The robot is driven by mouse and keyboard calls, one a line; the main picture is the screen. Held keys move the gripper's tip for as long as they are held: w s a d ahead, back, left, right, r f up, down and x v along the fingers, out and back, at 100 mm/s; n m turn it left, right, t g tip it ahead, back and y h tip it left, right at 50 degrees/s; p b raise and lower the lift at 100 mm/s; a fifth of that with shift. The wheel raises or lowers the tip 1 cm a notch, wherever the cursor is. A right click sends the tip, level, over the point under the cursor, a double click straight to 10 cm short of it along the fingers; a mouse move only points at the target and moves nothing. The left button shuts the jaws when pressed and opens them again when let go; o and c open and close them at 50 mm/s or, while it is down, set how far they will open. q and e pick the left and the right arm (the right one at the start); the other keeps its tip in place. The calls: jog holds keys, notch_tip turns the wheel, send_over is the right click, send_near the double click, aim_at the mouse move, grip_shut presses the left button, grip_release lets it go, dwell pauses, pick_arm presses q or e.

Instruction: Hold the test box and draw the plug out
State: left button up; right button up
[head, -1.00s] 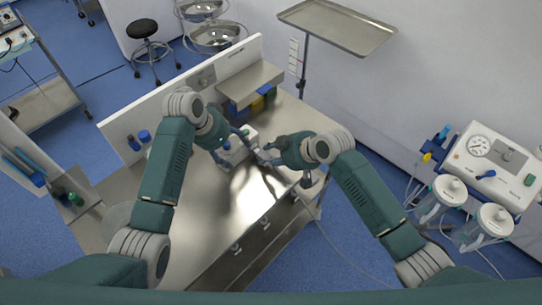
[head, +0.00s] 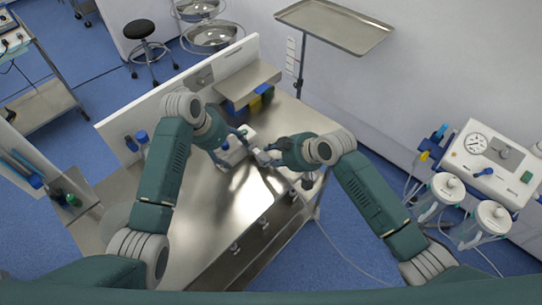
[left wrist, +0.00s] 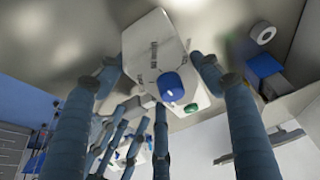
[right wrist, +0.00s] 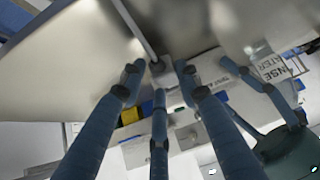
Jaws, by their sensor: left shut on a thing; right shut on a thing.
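The test box (head: 236,146) is a pale box on the steel table, with a blue knob and a small green part on it. In the left wrist view the box (left wrist: 155,48) sits between the fingertips of my left gripper (left wrist: 160,66), which is shut on it. My right gripper (right wrist: 156,72) is shut on the small grey plug (right wrist: 160,68), whose pale cable runs up the right wrist view. In the head view the plug (head: 263,158) is at the right side of the box. I cannot tell whether it is still seated; fingers hide the joint.
A steel shelf (head: 247,82) with blue and yellow items below stands behind the box. A white back panel (head: 180,92) runs along the table. The tabletop (head: 205,203) in front is clear. A tray on a stand (head: 335,25) rises at the back right.

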pick_arm(q)
jog(key=shift+w+a, duration=0.1)
jog(key=shift+w, duration=0.05)
pick_arm(e)
jog(key=shift+s+d+f, duration=0.15)
jog(key=shift+d, duration=0.15)
jog(key=shift+d, duration=0.15)
dwell(0.4)
jog(key=shift+s+d, duration=0.1)
jog(key=shift+s, duration=0.05)
jog(key=shift+s+d+r, duration=0.2)
jog(key=shift+s+d, duration=0.05)
jog(key=shift+s, duration=0.1)
jog(key=shift+s+d, duration=0.25)
jog(key=shift+d, duration=0.1)
dwell(0.3)
jog(key=shift+s+d, duration=0.4)
jog(key=shift+s, duration=0.05)
dwell(0.3)
notch_tip(320, 180, up, 7)
jog(key=s+d, duration=0.1)
jog(key=shift+s+d+r, duration=0.2)
jog(key=shift+d, duration=0.05)
dwell(0.5)
